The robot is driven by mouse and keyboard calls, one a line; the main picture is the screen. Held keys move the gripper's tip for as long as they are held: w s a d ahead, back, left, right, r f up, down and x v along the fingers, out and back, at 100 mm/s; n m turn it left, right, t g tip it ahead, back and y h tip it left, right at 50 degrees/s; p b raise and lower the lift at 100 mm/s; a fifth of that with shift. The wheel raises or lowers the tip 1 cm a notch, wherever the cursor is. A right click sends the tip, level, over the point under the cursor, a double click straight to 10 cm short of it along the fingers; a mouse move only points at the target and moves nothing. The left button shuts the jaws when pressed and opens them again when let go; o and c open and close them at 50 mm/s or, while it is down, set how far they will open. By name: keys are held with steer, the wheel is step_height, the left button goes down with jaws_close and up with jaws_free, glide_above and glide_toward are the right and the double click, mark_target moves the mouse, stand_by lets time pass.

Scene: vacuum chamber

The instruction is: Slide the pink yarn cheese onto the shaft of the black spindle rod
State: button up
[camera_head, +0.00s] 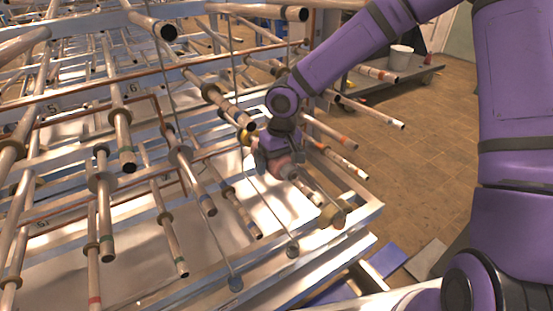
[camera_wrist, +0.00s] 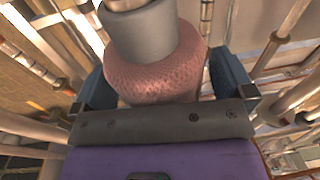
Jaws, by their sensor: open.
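The pink yarn cheese (camera_wrist: 158,82) sits between the two fingers of my gripper (camera_wrist: 166,80) in the wrist view. A grey cylinder (camera_wrist: 147,32) projects from the cheese's far side, with a pale rod end at the top edge. In the head view my gripper (camera_head: 275,158) is low among the rods on the rack's right side, with the pink cheese (camera_head: 283,166) at it. A pale rod (camera_head: 308,192) runs from there to the lower right. The fingers stand apart on either side of the cheese; their contact is unclear. I cannot pick out a black spindle rod with certainty.
A metal rack (camera_head: 355,222) carries several parallel rods with dark open ends, close around my gripper. Thin vertical wires (camera_head: 207,225) cross in front. A white bucket (camera_head: 400,57) stands on a low cart at the back. The tiled floor (camera_head: 430,140) to the right is clear.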

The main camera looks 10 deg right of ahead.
steer(key=c, duration=1.1)
steer(key=shift+w+a+f, duration=0.1)
steer(key=shift+w+a, duration=0.2)
steer(key=shift+w, duration=0.4)
steer(key=shift+w+a, duration=0.3)
steer(key=shift+w, duration=0.45)
steer(key=shift+w+a+f, duration=0.1)
steer(key=shift+w+a, duration=0.2)
steer(key=shift+w, duration=0.4)
steer(key=o, duration=1.1)
steer(key=r, duration=0.7)
steer(key=d+r, duration=0.1)
steer(key=r, duration=0.3)
steer(key=shift+w, duration=0.2)
steer(key=shift+s+d+f, duration=0.1)
